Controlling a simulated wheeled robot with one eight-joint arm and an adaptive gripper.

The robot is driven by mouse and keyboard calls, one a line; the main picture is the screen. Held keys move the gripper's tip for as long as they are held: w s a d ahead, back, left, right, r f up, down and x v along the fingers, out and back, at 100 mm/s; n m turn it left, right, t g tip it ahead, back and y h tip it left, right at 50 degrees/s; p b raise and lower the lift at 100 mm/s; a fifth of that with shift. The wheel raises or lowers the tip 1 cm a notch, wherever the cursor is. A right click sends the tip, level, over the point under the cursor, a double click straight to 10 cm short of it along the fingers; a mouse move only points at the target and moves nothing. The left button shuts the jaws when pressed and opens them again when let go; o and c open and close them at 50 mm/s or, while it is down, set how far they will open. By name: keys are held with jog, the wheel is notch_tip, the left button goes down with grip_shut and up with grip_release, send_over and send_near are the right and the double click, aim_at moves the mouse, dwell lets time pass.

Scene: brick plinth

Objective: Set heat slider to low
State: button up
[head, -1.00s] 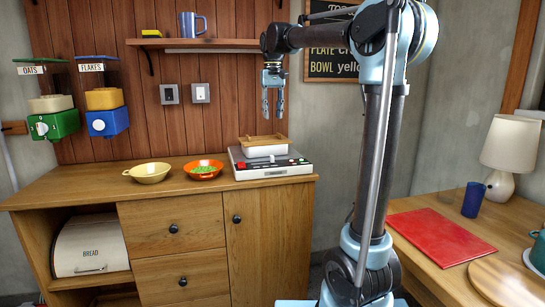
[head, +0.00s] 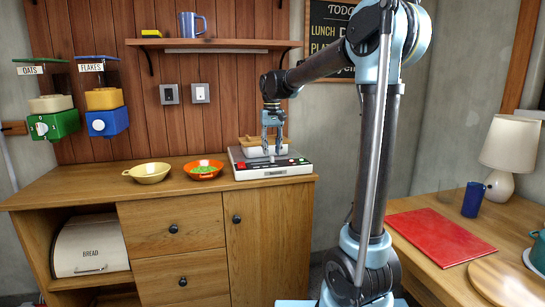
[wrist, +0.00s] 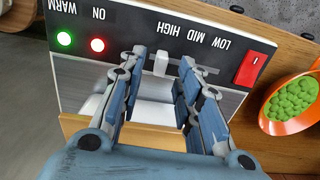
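The warmer (head: 270,172) is a white box with a dark front panel on the counter. In the wrist view its panel (wrist: 130,30) appears upside down, with LOW at right, MID, then HIGH at left. The pale heat slider knob (wrist: 160,63) is at the HIGH end of its slot. My gripper (head: 272,153) is low over the panel. In the wrist view my open gripper (wrist: 162,58) has one fingertip on each side of the knob, with visible gaps. I cannot tell whether either finger touches it.
A red switch (wrist: 255,67) lies beyond LOW; green (wrist: 64,38) and red (wrist: 97,45) lights glow on the other side. A wood-lidded white dish (head: 250,150) sits on the warmer behind my gripper. An orange bowl (head: 203,176) of peas and a yellow bowl (head: 147,179) stand left.

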aim_at(272, 159)
jog(key=shift+f, duration=1.35)
grip_shut()
